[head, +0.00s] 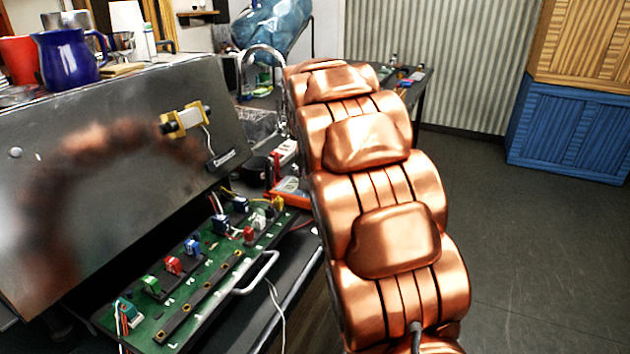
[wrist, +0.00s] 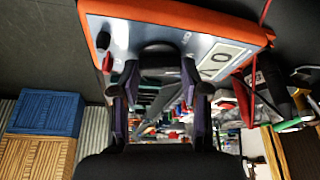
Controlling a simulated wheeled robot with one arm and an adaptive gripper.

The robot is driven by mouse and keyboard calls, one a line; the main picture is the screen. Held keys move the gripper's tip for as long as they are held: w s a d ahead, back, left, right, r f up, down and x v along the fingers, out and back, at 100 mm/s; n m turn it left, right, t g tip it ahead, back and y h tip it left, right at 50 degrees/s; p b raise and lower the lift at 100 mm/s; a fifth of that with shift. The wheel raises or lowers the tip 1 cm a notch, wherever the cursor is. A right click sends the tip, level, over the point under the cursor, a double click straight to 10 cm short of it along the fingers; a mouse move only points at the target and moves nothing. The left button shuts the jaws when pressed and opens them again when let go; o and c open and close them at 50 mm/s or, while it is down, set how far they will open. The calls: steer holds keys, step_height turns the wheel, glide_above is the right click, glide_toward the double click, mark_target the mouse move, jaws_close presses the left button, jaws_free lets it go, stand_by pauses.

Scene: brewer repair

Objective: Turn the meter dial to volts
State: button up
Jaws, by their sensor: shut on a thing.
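The orange-rimmed meter (wrist: 205,15) with a pale grey face fills the upper part of the wrist view, seen upside down. The dark round dial (wrist: 158,48) sits in the middle of the face. My gripper (wrist: 160,72) has its two fingers on either side of the dial and is shut on it. The dial's pointer and markings are hidden or too small to read. In the head view the meter (head: 289,192) shows only in part beside my copper-coloured arm, which hides my gripper.
A green circuit board (head: 190,290) with coloured connectors and a metal handle lies left of the meter. The brewer's steel panel (head: 100,140) stands behind it. A blue jug (head: 68,60) is on top. Open floor lies right, before blue crates (head: 570,130).

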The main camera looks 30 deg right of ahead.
steer(key=o, duration=1.1)
steer(key=shift+o, duration=0.2)
steer(key=v, duration=1.2)
steer(key=s+a+f+n+g+y+p, duration=0.1)
steer(key=s+a+f+n+p, duration=0.1)
steer(key=s+a, duration=0.5)
steer(key=s+a+f+n+g+y+p, duration=0.1)
steer(key=s+a+f, duration=0.4)
steer(key=s, duration=1.1)
steer(key=s+a+f+n+g+y+p, duration=0.1)
steer(key=s+a+f+n+g+p, duration=0.2)
steer(key=s+a+n+p, duration=0.2)
steer(key=s+a, duration=0.3)
steer(key=s, duration=0.3)
steer(key=shift+s+a+f, duration=0.35)
steer(key=shift+s, duration=0.05)
